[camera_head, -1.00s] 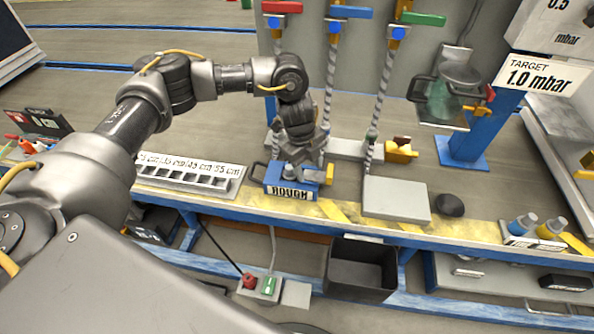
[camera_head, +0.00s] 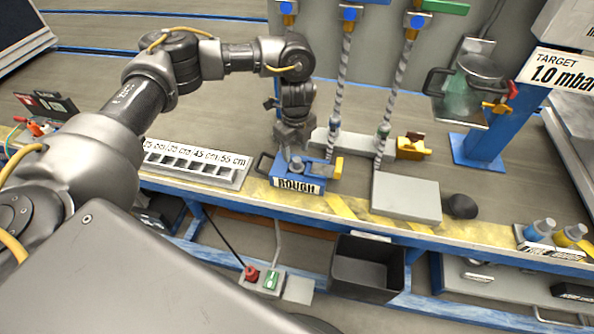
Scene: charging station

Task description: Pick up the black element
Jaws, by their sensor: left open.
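A small black rounded element (camera_head: 461,206) lies on the bench, beside the right end of a pale grey flat block (camera_head: 407,197). My left gripper (camera_head: 293,152) points down above a blue box labelled ROUGH (camera_head: 318,174), well to the left of the black element. Its jaws are open and it holds nothing that I can see; the fingertips are small and partly blend with the box behind. My right gripper is out of view.
A grey slotted rack with cm labels (camera_head: 196,163) lies left of the ROUGH box. Twisted hoses (camera_head: 391,100) hang down behind the pale block. A yellow fitting (camera_head: 412,147) and a blue post (camera_head: 484,140) stand behind. A black bin (camera_head: 367,268) sits below the bench edge.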

